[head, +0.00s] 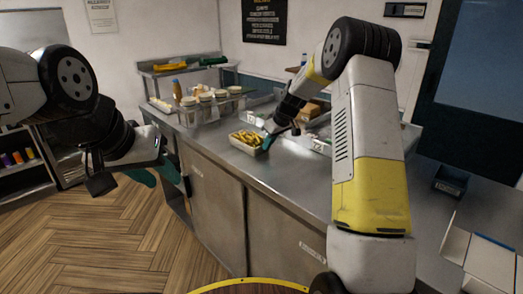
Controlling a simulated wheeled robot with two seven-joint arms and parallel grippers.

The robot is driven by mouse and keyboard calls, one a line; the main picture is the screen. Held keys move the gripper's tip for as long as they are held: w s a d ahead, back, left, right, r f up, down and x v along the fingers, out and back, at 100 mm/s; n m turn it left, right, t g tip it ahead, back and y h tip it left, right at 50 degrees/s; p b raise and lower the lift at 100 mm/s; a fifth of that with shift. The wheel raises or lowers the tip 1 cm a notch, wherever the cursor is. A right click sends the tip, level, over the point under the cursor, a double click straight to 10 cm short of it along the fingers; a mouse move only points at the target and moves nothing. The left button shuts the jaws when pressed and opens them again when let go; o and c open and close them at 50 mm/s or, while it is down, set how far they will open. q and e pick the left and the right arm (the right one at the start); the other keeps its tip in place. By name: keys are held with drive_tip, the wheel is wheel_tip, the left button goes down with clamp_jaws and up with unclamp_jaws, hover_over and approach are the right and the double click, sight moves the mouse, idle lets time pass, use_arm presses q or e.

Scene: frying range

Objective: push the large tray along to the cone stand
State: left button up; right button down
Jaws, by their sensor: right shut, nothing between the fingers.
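A pale tray (240,147) filled with fries stands on the steel counter, near its front edge. A stand with several pale cups (206,98), which looks like the cone stand, is further back and to the left, apart from the tray. My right gripper (267,141) is shut, with its teal fingertips low at the tray's right end; I cannot tell whether they touch it. My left gripper (158,175) is open and empty, in front of the counter's left part and away from the tray.
The steel counter (290,180) has free room in front and right of the tray. A bottle (177,91) stands by the cups. Metal bins (322,138) lie behind my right gripper. A raised shelf (190,66) with green and yellow items is at the back left.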

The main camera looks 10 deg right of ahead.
drive_tip(key=shift+w+a, duration=0.7)
drive_tip(key=shift+w, duration=0.2)
drive_tip(key=shift+a, duration=0.1)
drive_tip(key=shift+w+a, duration=0.7)
drive_tip(key=shift+w, duration=0.2)
drive_tip(key=shift+w+a, duration=0.65)
drive_tip(key=shift+w, duration=0.3)
drive_tip(key=shift+w+a, duration=0.7)
drive_tip(key=shift+w, duration=0.2)
drive_tip(key=shift+w+a, duration=1.1)
drive_tip(key=shift+w, duration=0.3)
drive_tip(key=shift+w+a, duration=1.05)
drive_tip(key=shift+w, duration=0.3)
